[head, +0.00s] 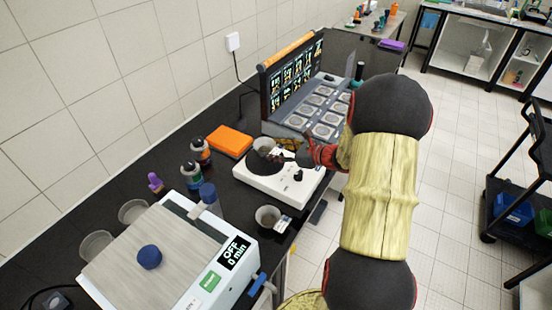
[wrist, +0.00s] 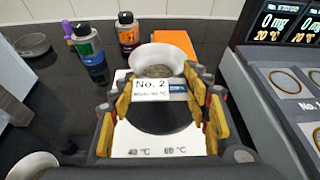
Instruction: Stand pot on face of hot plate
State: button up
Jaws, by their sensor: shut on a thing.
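A grey pot (head: 264,146) with a "No. 2" label (wrist: 150,88) shows over the back part of the hot plate's black round face. In the wrist view the pot (wrist: 156,56) lies just beyond my fingertips, with the label between them. My gripper (head: 285,156) is shut on the pot's labelled side; its two yellow-padded fingers also show in the wrist view (wrist: 165,90). The hot plate (head: 290,184) is white with a black face (wrist: 158,118) and a knob. The pot looks upright; I cannot tell whether its base touches the face.
A second grey pot (head: 267,216) stands in front of the hot plate. An orange box (head: 229,141) and bottles (head: 200,150) are at the left. A display unit with trays (head: 318,105) stands behind to the right. A shaker (head: 160,260) reading "OFF" fills the near left.

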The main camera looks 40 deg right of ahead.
jog(key=shift+w+d+f, duration=0.2)
jog(key=shift+w+f, duration=0.05)
jog(key=shift+f, duration=0.2)
jog(key=shift+f+b, duration=0.55)
jog(key=shift+f, duration=0.9)
jog(key=shift+f, duration=0.15)
jog(key=o, duration=1.4)
